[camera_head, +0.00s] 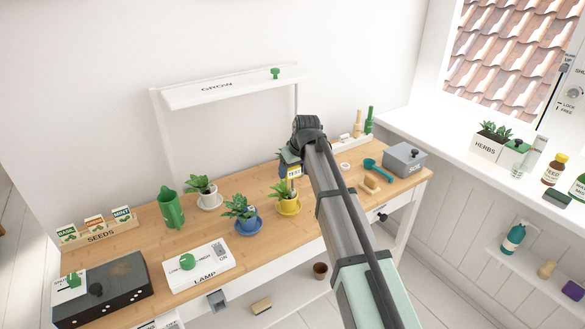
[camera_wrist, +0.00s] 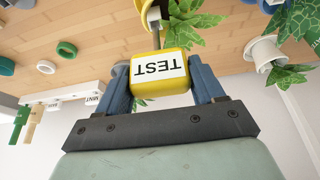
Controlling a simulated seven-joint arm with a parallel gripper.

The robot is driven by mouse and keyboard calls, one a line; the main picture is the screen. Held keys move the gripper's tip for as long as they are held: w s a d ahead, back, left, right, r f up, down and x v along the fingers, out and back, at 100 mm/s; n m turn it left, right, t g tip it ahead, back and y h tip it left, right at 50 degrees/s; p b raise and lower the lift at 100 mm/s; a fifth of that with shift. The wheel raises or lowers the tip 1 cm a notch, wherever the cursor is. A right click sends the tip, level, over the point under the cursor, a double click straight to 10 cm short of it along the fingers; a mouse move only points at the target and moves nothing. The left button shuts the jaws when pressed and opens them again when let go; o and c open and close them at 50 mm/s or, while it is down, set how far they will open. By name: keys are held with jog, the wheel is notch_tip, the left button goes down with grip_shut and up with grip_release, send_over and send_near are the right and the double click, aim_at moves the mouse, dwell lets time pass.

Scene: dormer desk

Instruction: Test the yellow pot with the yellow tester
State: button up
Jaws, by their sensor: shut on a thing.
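The yellow pot (camera_head: 288,206) holds a leafy plant and stands on a yellow saucer on the wooden desk. Its yellow side also shows at the top of the wrist view (camera_wrist: 148,14). My gripper (camera_wrist: 160,82) is shut on the yellow tester (camera_wrist: 160,66), a yellow block with a white TEST label. In the head view the tester (camera_head: 294,171) is held just above and behind the yellow pot's plant. The tester's lower end is hidden, so I cannot tell whether it touches the soil.
A lamp box (camera_head: 200,268) lies in front. A teal scoop (camera_head: 376,167) and grey box (camera_head: 405,160) are right. The GROW shelf (camera_head: 232,88) stands behind.

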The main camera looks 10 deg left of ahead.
aim_at(292, 176)
jog(key=shift+f, duration=1.7)
jog(key=o, duration=1.2)
jog(key=shift+r, duration=0.1)
jog(key=v, duration=1.3)
jog(key=shift+r, duration=0.4)
